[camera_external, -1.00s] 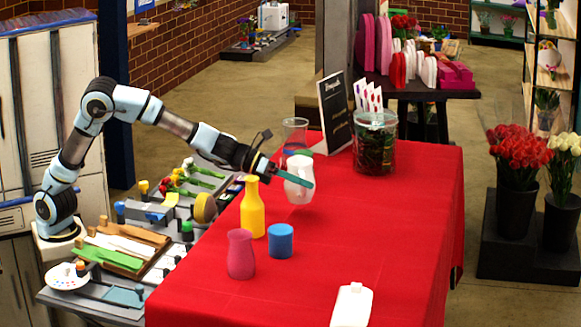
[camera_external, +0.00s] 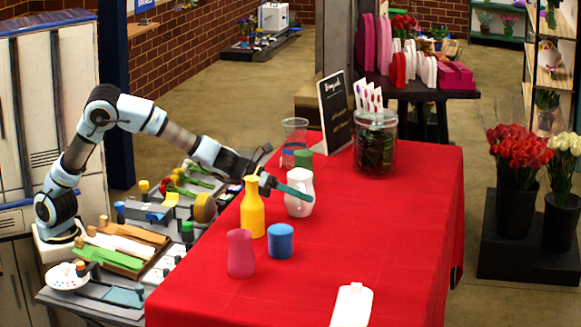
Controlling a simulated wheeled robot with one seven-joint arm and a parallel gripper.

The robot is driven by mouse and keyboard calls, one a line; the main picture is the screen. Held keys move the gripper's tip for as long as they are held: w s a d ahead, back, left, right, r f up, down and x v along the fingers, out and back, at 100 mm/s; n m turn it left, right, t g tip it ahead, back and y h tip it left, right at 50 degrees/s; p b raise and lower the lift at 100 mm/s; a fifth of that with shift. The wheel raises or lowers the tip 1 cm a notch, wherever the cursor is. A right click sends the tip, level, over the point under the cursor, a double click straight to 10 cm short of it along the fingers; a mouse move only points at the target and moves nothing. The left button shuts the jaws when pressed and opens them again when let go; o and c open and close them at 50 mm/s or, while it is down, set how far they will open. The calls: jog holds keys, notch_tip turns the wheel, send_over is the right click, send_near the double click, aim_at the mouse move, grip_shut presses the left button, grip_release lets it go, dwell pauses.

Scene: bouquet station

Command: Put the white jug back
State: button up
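The white jug (camera_external: 302,209) is upright over the red-covered table (camera_external: 350,235), near the table's left side. My gripper (camera_external: 291,190) is at the jug, with one teal finger crossing its near side. The other finger is hidden behind the jug. The gripper appears shut on the jug. The jug's base is at or just above the cloth; I cannot tell whether it touches. A green can (camera_external: 303,157) stands just behind it.
A yellow bottle (camera_external: 252,215) stands close on the left; a blue cup (camera_external: 280,241) and pink vase (camera_external: 240,255) stand nearer. A glass vase (camera_external: 294,135), leafy jar (camera_external: 375,150) and sign (camera_external: 335,112) are behind. A white container (camera_external: 352,305) is at the front. The table's right side is clear.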

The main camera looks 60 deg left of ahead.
jog(key=shift+r, duration=0.2)
jog(key=b+v, duration=0.2)
jog(key=v, duration=1)
